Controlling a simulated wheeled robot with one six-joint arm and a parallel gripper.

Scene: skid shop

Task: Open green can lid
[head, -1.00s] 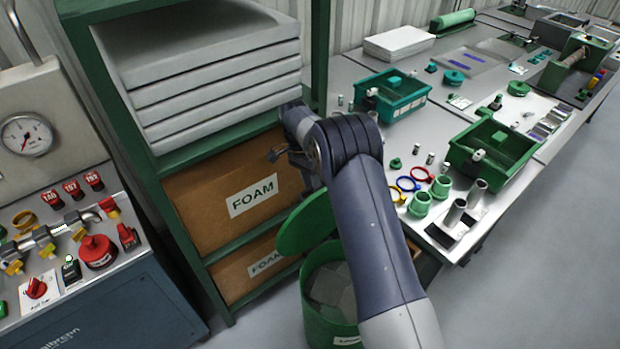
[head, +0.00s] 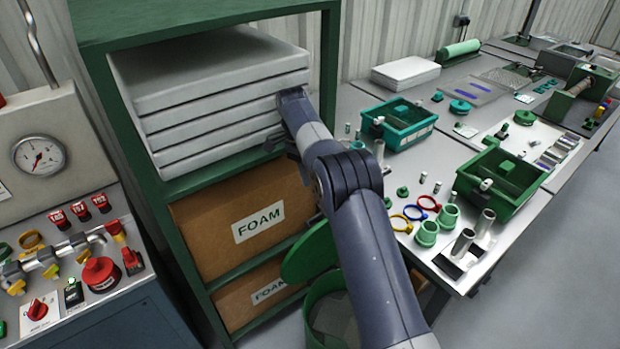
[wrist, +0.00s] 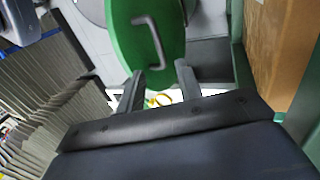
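The green can (head: 328,310) stands on the floor in front of the shelf, partly hidden behind my arm. Its round green lid (head: 308,252) is tilted up on the shelf side, so the can's mouth shows open with grey contents inside. In the wrist view the lid (wrist: 128,38) is at the top, with a grey bar handle (wrist: 149,38) facing the camera. My gripper (wrist: 158,82) has its two fingers apart, with nothing between them that I can see held. The lid lies beyond the fingertips. In the head view my gripper is mostly hidden at the shelf's grey foam sheets.
A green shelf holds grey sheets (head: 215,100) and cardboard FOAM boxes (head: 240,228). A workbench (head: 395,300) with green trays, rings and cylinders stands to the right. A panel with a gauge (head: 39,155) and red valves is at the left.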

